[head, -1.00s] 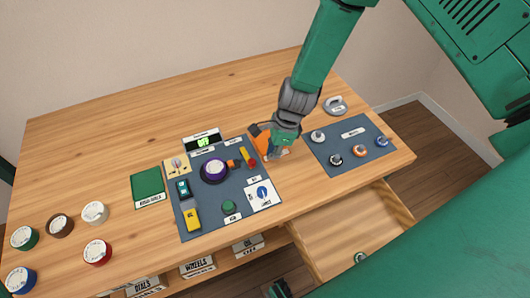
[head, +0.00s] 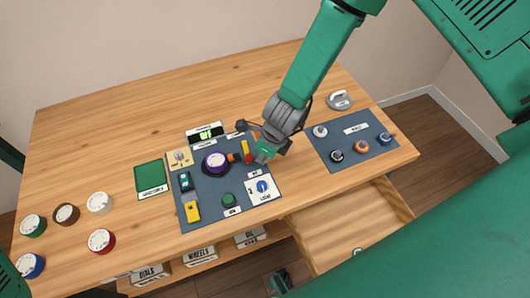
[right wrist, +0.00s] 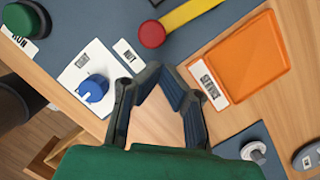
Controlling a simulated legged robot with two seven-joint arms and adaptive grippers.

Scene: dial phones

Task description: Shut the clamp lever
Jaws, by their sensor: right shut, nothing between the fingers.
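The clamp lever looks to be the yellow bar with a red knob; in the head view the yellow bar (head: 246,147) stands on the blue-grey mat, right of the purple dial. In the right wrist view the red knob (right wrist: 152,34) and yellow bar (right wrist: 190,14) lie just beyond my fingertips, with a gap in the picture. My right gripper (head: 263,156) is shut and empty, close to the lever's red end; its fingers converge in the right wrist view (right wrist: 160,72). Contact cannot be told.
A purple dial (head: 216,162), green knob (head: 228,200), blue knob on a white plate (head: 263,187) and yellow block (head: 192,211) share the mat. An orange tray (right wrist: 240,58) lies beside it. A second mat (head: 325,155) holds several knobs. An open drawer (head: 345,225) juts out in front.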

